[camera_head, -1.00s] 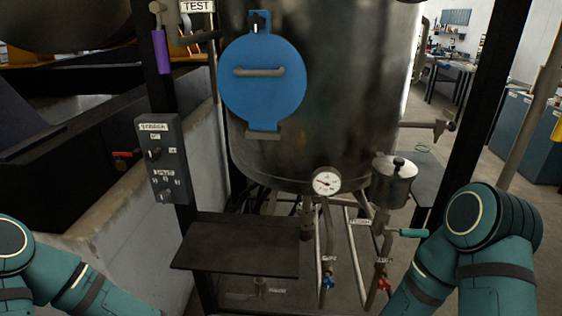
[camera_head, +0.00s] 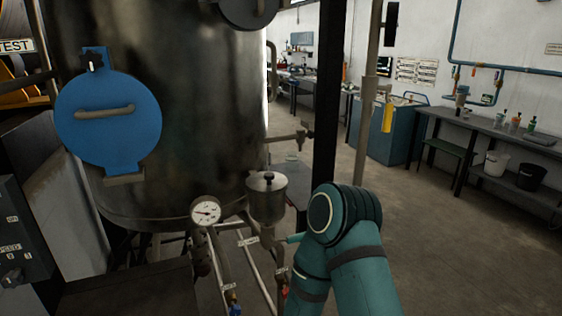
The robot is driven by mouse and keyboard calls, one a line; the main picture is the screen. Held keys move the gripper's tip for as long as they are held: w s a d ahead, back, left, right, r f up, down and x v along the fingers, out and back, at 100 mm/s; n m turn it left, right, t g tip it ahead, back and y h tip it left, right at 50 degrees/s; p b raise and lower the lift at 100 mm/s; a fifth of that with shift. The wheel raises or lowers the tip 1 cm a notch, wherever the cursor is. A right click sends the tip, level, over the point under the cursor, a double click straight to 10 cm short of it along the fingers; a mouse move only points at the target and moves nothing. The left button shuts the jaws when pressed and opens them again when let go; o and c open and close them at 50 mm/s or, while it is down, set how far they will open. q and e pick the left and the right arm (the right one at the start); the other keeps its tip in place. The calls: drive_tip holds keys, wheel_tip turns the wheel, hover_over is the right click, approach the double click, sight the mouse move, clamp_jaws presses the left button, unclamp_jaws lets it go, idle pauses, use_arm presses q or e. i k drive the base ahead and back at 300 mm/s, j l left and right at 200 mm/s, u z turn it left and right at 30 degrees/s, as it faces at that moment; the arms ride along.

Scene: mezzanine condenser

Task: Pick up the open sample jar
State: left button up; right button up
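I cannot make out an open sample jar for certain in the head view. Several small bottles (camera_head: 514,123) stand on the dark bench along the right wall, too small to tell whether any is an open jar. A small pale item (camera_head: 292,158) lies on a grey surface behind the metal cup and is also too small to identify. My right arm shows at the lower middle, but its gripper is out of the picture. My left arm and gripper are not in view.
A large steel tank (camera_head: 180,90) with a blue round hatch (camera_head: 108,118) fills the left. A gauge (camera_head: 205,211), a lidded metal cup (camera_head: 267,198) and pipes sit below it. A dark post (camera_head: 327,100) stands mid-picture. Floor (camera_head: 430,240) is clear at right.

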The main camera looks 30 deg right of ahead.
sight(292, 160)
drive_tip(key=z, duration=1.45)
drive_tip(key=i+l+z, duration=0.15)
drive_tip(key=i+z, duration=0.7)
drive_tip(key=i, duration=0.15)
drive_tip(key=i+j+z, duration=0.1)
drive_tip(key=i+z, duration=0.35)
drive_tip(key=i, duration=0.95)
drive_tip(key=i+u, duration=0.75)
drive_tip(key=i+l+u, duration=0.1)
drive_tip(key=u, duration=0.25)
drive_tip(key=i+j+u, duration=0.15)
drive_tip(key=i+u, duration=0.5)
drive_tip(key=u, duration=0.15)
drive_tip(key=i+u, duration=0.4)
drive_tip(key=i, duration=1.35)
drive_tip(key=u, duration=0.45)
drive_tip(key=i+u, duration=0.15)
drive_tip(key=u, duration=0.3)
drive_tip(key=l+u, duration=0.15)
drive_tip(key=u, duration=0.25)
